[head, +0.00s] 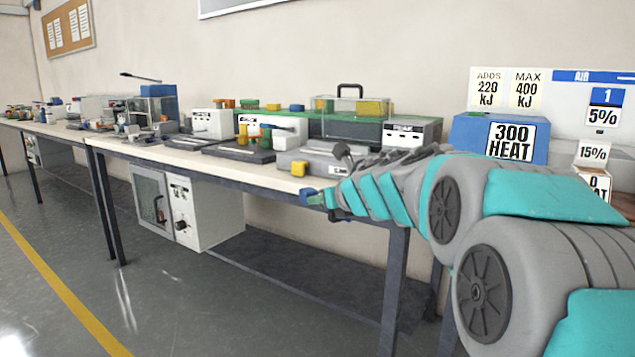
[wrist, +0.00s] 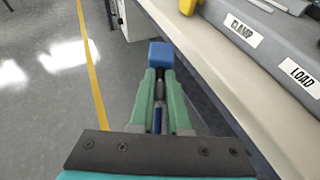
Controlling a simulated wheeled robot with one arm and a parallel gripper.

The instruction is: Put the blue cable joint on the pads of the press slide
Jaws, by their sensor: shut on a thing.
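My gripper (wrist: 160,74) is shut on the blue cable joint (wrist: 160,52), which shows as a blue block at its fingertips in the wrist view. In the head view the joint (head: 306,196) is a small blue shape at the end of my arm, just off the bench's front edge. The gripper is over the gap beside the bench, with floor below. A grey machine (wrist: 285,45) with CLAMP and LOAD labels stands on the bench to the right in the wrist view. I cannot make out the slide's pads.
The pale bench top (wrist: 200,45) has a bare front strip. A yellow block (head: 299,168) is at the front of the grey machine. Several machines stand farther along the bench. A white cabinet (head: 208,208) is underneath.

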